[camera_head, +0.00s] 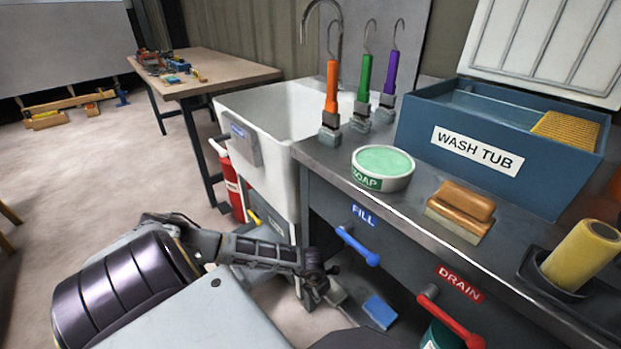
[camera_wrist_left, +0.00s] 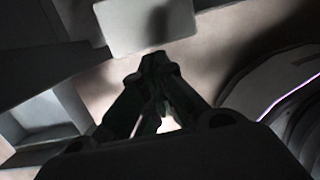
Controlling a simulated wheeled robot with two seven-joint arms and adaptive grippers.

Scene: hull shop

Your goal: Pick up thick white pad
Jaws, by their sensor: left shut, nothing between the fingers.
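A pale, whitish flat block with rounded corners (camera_wrist_left: 148,22), which looks like the thick white pad, shows at the top of the left wrist view, just beyond the fingertips. Its upper edge is cut off by the frame. My left gripper (camera_wrist_left: 155,65) is shut and empty, with a small gap seeming to separate it from the block. In the head view my left gripper (camera_head: 318,284) is low in front of the counter. A small pale grey thing (camera_head: 336,291) beside it may be the pad, but I cannot tell. My right gripper is not in view.
The counter (camera_head: 322,158) overhangs on the right, with the blue FILL lever (camera_head: 357,246) and red DRAIN lever (camera_head: 450,316) on its front. A blue block (camera_head: 380,312) lies low beneath. A red extinguisher (camera_head: 234,188) stands by the sink (camera_head: 262,110). Open floor (camera_head: 90,170) lies left.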

